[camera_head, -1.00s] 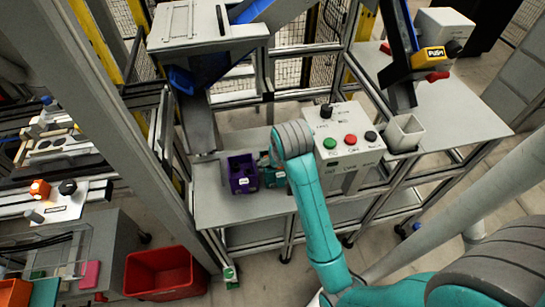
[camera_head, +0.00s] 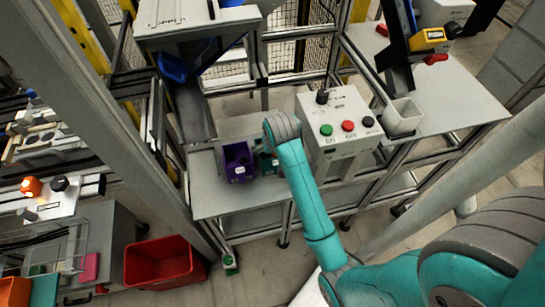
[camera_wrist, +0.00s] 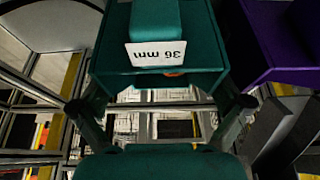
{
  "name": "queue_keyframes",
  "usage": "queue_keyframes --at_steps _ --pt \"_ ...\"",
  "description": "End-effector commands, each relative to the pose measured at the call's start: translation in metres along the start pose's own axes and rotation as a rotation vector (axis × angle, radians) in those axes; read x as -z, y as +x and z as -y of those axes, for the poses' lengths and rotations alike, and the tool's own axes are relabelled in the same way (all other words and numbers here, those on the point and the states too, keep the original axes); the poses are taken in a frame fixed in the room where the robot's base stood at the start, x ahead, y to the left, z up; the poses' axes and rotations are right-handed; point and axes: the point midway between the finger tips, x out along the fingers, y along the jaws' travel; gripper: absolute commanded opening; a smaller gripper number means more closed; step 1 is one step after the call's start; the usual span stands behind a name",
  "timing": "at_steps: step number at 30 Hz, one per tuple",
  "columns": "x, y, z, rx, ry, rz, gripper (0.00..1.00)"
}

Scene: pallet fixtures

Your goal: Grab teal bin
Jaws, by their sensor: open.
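The teal bin (camera_wrist: 160,55) fills the top middle of the wrist view, with a white label reading "36 mm" upside down. In the head view the teal bin (camera_head: 266,164) stands on the grey shelf, partly hidden by my arm. My gripper (camera_wrist: 163,104) is open, its dark fingers spread to the left and right near the bin's lower edge in the wrist view. I cannot tell whether they touch it. The head view does not show the fingers clearly.
A purple bin (camera_head: 238,163) stands close to the left of the teal bin and shows at the wrist view's upper right (camera_wrist: 275,45). A button box (camera_head: 340,130) stands right of my arm. The shelf (camera_head: 215,205) is bare at the front. A red crate (camera_head: 160,264) is on the floor.

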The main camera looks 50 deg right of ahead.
Motion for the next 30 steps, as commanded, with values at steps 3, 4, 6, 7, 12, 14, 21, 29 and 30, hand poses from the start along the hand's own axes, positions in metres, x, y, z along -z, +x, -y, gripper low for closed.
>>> queue_keyframes --at_steps 3,4,6,7,12,14,21,29,30 --pt "-0.001 0.015 0.0 0.0 0.0 0.002 1.0" --pt "-0.001 0.017 0.0 0.0 0.0 0.002 1.0" --pt "0.0 0.021 0.0 0.0 0.0 0.001 1.0" --pt "0.0 0.022 0.0 0.0 0.0 0.0 1.0" --pt "0.0 0.023 0.0 0.0 0.0 0.0 1.0" --pt "0.0 0.022 0.0 0.0 0.0 0.0 0.97" --pt "0.0 0.023 0.0 0.0 0.0 0.001 0.55" --pt "-0.001 0.023 0.0 0.0 0.0 0.002 0.54" --pt "-0.001 0.023 0.0 0.0 0.0 0.002 0.54"
